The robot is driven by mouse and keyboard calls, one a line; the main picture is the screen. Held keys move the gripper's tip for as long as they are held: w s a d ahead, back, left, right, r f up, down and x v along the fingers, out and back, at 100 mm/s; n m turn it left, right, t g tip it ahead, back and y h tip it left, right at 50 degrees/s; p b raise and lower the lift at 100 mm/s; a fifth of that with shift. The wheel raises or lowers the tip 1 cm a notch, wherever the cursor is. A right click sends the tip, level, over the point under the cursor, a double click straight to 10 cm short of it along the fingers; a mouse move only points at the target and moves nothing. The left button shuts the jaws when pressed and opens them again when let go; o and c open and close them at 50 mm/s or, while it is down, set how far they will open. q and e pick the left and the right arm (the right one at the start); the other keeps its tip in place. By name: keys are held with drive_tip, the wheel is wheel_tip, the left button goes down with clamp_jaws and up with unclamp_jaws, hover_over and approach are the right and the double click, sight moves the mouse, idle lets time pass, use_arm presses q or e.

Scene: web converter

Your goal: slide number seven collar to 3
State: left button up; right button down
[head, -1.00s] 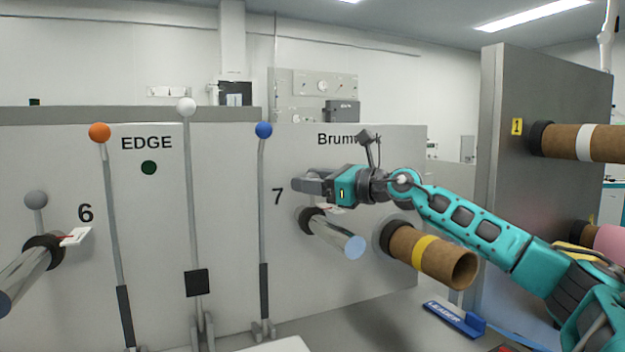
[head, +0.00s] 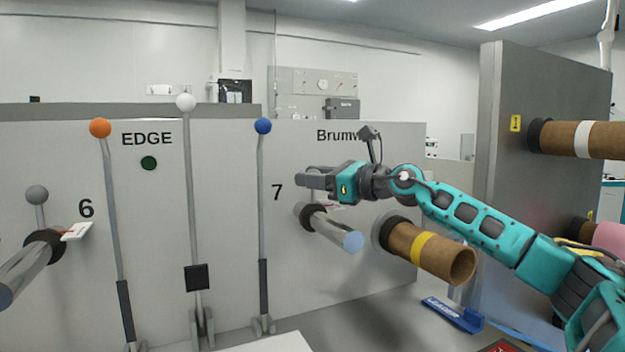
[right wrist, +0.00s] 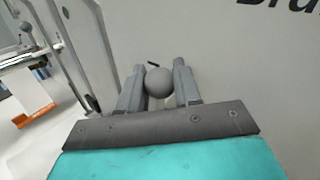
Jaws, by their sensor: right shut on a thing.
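The number 7 shaft is a polished rod (head: 340,233) coming out of the pale panel, right of the printed 7. Its dark collar (head: 311,216) sits around the rod near the panel. My right gripper (head: 308,180) is just above the collar. In the right wrist view its two fingers (right wrist: 160,92) are shut on a grey ball knob (right wrist: 159,82). A white tag by the collar is mostly hidden under the hand, and I cannot read any scale. My left gripper is out of view.
A cardboard core (head: 420,247) with a yellow band sticks out right of the shaft, below my right forearm. A blue-knobbed lever (head: 263,127) stands left of the gripper. Collar 6 (head: 46,245), with its grey knob (head: 37,195), is at far left. A grey upright plate (head: 500,200) stands right.

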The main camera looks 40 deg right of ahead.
drive_tip(key=shift+s, duration=0.15)
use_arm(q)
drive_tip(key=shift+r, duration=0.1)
use_arm(e)
drive_tip(key=c, duration=0.8)
unclamp_jaws()
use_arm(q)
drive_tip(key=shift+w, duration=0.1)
use_arm(e)
drive_tip(key=shift+s+d+f+b, duration=0.2)
drive_tip(key=shift+b, duration=0.35)
use_arm(q)
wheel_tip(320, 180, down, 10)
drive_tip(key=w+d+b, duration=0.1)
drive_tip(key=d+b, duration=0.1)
drive_tip(key=b, duration=1.1)
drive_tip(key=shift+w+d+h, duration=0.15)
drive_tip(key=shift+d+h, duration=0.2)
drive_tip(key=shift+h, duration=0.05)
use_arm(e)
drive_tip(key=v, duration=1.2)
drive_tip(key=shift+s+r, duration=0.1)
drive_tip(key=shift+r, duration=0.15)
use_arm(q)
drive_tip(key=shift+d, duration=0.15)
